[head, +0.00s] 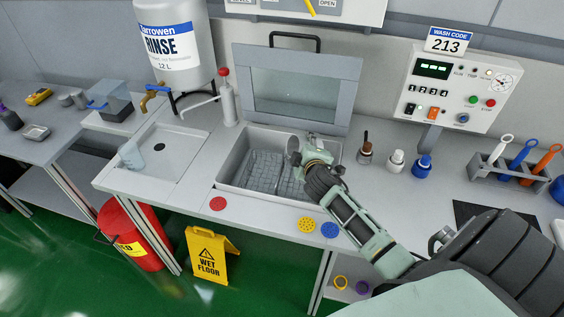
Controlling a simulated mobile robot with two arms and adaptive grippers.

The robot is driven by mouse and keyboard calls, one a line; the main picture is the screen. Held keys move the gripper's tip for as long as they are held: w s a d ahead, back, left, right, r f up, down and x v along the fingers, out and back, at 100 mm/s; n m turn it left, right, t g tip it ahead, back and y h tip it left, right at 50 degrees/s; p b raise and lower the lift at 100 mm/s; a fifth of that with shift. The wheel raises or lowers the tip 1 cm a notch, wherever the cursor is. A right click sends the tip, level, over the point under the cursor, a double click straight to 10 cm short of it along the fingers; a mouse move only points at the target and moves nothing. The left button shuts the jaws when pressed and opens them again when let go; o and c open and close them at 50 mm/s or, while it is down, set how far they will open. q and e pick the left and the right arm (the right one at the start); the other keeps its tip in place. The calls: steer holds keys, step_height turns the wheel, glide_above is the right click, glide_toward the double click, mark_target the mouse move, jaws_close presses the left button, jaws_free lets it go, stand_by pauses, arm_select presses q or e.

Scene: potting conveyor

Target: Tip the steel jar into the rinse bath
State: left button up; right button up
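The rinse bath (228,178) is a steel basin set into the counter, with a wire basket (262,172) inside and its windowed lid (297,88) raised. My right gripper (305,152) reaches in from the right over the bath's right part. It appears closed around a small grey round vessel, which looks like the steel jar (293,146). The jar lies tilted, its round end facing left over the basket. The gripper hides most of its body, and any contents cannot be seen. My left gripper is not in view.
Small bottles (396,160) and a tool rack (488,178) stand right. A clear beaker (131,155) sits by the sink. The counter front has coloured discs (218,203).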

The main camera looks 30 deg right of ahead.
steer(key=shift+a+r+n+h+b, duration=0.1)
steer(key=shift+r+n+h+b, duration=0.4)
steer(key=shift+n+b, duration=0.15)
stand_by(0.6)
steer(key=shift+w+a+r+n+h+b, duration=0.15)
steer(key=shift+a+r+n+h+b, duration=0.25)
steer(key=shift+a+n+b, duration=0.25)
stand_by(0.5)
steer(key=shift+d+r+n+t, duration=0.1)
steer(key=shift+r+n+t, duration=0.15)
steer(key=shift+n+t, duration=0.05)
stand_by(0.6)
steer(key=shift+w+a+r+n+h+b, duration=0.1)
steer(key=shift+a+r+n+h+b, duration=0.35)
steer(key=shift+n+h+b, duration=0.35)
stand_by(0.8)
